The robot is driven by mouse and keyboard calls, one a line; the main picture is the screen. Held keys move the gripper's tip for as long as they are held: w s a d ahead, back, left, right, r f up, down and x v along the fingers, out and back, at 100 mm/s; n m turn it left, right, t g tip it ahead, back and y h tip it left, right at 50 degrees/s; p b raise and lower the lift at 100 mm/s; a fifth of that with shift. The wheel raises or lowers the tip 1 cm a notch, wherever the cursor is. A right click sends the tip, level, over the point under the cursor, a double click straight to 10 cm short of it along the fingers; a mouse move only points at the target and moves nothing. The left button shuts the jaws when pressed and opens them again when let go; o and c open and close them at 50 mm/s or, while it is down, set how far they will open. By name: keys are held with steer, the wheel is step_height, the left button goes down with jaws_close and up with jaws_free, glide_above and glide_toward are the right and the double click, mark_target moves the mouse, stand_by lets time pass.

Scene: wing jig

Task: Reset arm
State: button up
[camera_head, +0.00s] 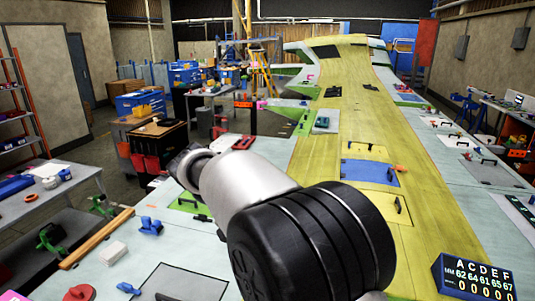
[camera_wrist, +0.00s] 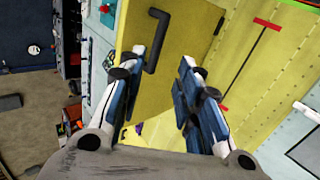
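My gripper (camera_wrist: 160,90) shows in the wrist view with its two blue-padded fingers spread apart. It is open and nothing is between the fingers. Past the fingertips is a yellow panel with a dark bent handle (camera_wrist: 158,38); I cannot tell the distance, but no contact shows. In the head view my arm (camera_head: 240,195) reaches from the lower middle up and left over the pale jig surface. Its black joint fills the lower middle, and the gripper itself is hidden behind the arm there.
The long yellow-green wing (camera_head: 345,115) runs away from me, with a blue panel (camera_head: 370,172) on it. A black display box (camera_head: 472,277) sits at lower right. Clamps and small tools lie on both pale side surfaces. A grey worktable (camera_head: 60,200) stands at left.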

steer(key=s+d+r+n+t+y, duration=0.25)
steer(key=s+d+y, duration=0.25)
steer(key=s+d, duration=0.3)
steer(key=s+d+f+t+y, duration=0.25)
steer(key=s+t+y, duration=0.2)
steer(key=s, duration=0.45)
step_height(320, 180, down, 24)
steer(key=s+b, duration=0.2)
steer(key=b, duration=1.9)
steer(key=shift+s+d+r+h, duration=0.15)
steer(key=shift+s+r+h, duration=0.1)
steer(key=shift+s+h, duration=0.15)
steer(key=shift+s, duration=0.1)
